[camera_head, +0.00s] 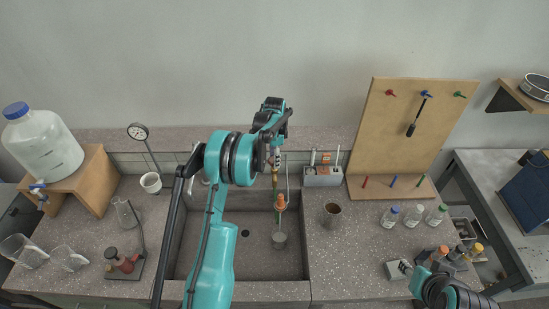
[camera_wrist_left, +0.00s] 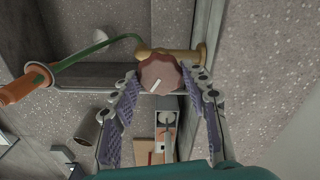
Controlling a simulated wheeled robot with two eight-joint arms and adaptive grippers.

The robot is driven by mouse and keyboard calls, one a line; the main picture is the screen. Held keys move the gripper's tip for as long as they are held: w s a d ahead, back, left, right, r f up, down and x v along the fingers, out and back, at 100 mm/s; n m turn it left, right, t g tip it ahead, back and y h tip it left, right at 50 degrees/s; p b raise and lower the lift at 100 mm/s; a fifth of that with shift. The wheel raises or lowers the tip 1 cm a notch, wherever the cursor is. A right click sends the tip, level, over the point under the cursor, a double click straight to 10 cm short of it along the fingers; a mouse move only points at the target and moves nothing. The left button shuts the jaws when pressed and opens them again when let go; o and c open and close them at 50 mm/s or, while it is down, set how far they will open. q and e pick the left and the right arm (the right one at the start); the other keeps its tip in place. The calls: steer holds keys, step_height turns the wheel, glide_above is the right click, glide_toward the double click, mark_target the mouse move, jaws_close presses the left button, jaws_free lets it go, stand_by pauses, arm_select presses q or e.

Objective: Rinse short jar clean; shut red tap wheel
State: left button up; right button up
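The red tap wheel (camera_wrist_left: 160,74) sits on a brass tap body (camera_wrist_left: 188,60) in the left wrist view. My left gripper (camera_wrist_left: 164,78) has its two fingers on either side of the wheel, with narrow gaps showing. In the head view, my left gripper (camera_head: 275,150) is at the tap behind the sink and partly hides it. A short, pale jar (camera_head: 279,240) is in the sink below the orange nozzle (camera_head: 281,203); whether it is clean does not show. My right arm (camera_head: 440,289) is at the lower right; its fingers are not clear.
The stone sink (camera_head: 207,262) has a dark drain (camera_head: 245,233). An orange handle (camera_wrist_left: 25,82) on a green hose shows in the left wrist view. A brown cup (camera_head: 332,213) and several capped bottles stand right of the sink. A pegboard (camera_head: 409,130) stands behind them.

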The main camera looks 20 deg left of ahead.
arm_select(q)
steer(key=shift+c, duration=0.8)
steer(key=shift+f+n+b, duration=0.15)
steer(key=shift+n+b, duration=0.5)
steer(key=shift+n, duration=1.55)
steer(key=o, duration=1.1)
steer(key=shift+r, duration=0.2)
step_height(320, 180, up, 12)
steer(key=shift+f, duration=0.1)
